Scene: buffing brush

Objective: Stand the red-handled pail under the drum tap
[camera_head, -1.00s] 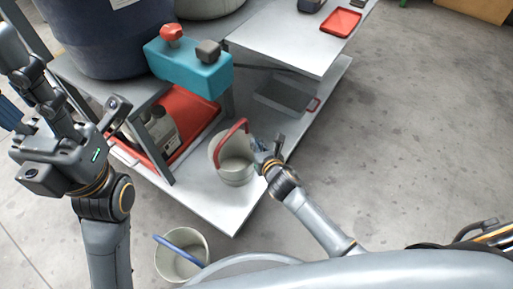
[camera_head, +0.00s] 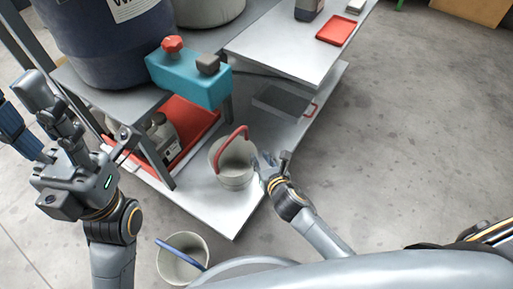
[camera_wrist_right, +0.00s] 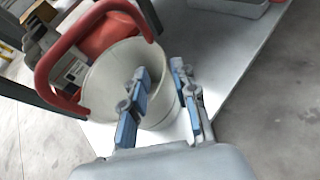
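The red-handled pail (camera_head: 235,178) is pale grey and stands upright on the cart's lower shelf, its red handle raised at an angle. It fills the upper left of the right wrist view (camera_wrist_right: 105,85). My right gripper (camera_head: 260,163) is at the pail's right side. In the wrist view its blue-padded fingers (camera_wrist_right: 160,85) are apart, near the pail's right wall; contact is unclear. A dark blue drum (camera_head: 115,55) stands on the cart's upper level. A teal block (camera_head: 188,80) with red and dark knobs is in front of it; no spout is discernible. My left gripper (camera_head: 28,115) is open and empty.
A blue-handled pail (camera_head: 183,268) stands on the floor at the bottom. A red tray (camera_head: 195,125) with a small machine (camera_head: 160,138) lies left of the red-handled pail. A grey bin (camera_head: 280,103) is behind it on the shelf. The floor at right is clear.

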